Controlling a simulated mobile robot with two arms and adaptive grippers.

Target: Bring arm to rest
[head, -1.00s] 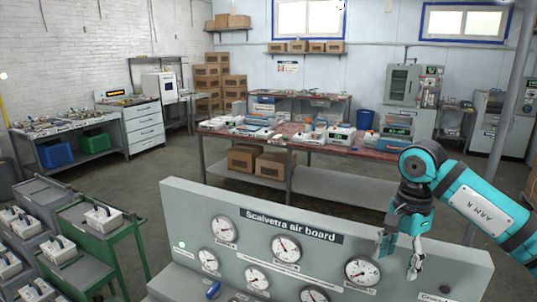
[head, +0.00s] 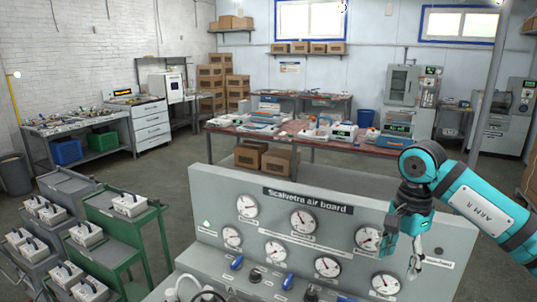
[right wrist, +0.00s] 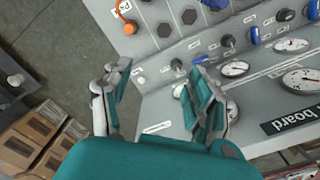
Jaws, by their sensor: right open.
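My right arm (head: 480,205) comes in from the right edge in the head view, with its forearm slanting toward the panel. Its gripper (head: 400,262) points down in front of the right part of the grey air board (head: 215,197). In the right wrist view the two fingers of the gripper (right wrist: 158,88) are spread apart, with nothing between them. The board's face and controls show beyond the fingers. I cannot tell the exact gap between gripper and board. My left gripper is not in view.
The board carries several round gauges (head: 303,222) and blue-handled valves (head: 237,262). Green carts (head: 125,232) with white boxes stand at left. A red-topped workbench (head: 290,138) stands behind, with cartons (head: 280,160) under it. Open floor (head: 190,150) lies between.

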